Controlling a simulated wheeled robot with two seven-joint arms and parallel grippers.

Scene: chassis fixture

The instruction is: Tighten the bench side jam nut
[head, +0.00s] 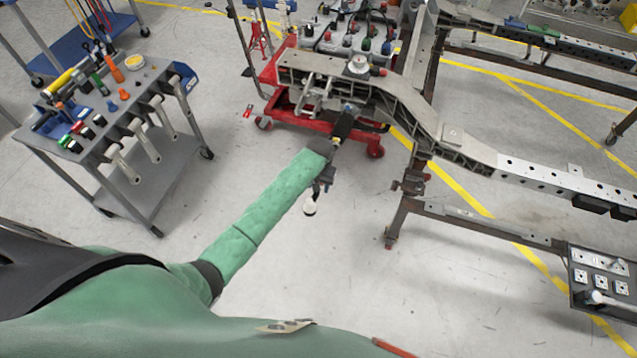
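My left arm, in a green sleeve, reaches up from the lower left in the head view. Its dark gripper (343,125) is at the underside of the grey chassis rail (410,104), beside metal link parts (318,88). The fingers are small and partly lost against the dark parts there, so I cannot tell whether they are open or hold anything. I cannot make out the jam nut; it is too small or hidden near the gripper. My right gripper is not in view.
A red wheeled stand (290,112) is under the rail end. A grey tool cart (130,165) with wrenches and screwdrivers stands at left. A dark steel frame (470,218) supports the rail, with a parts tray (590,298) at lower right. The floor (330,260) between is clear.

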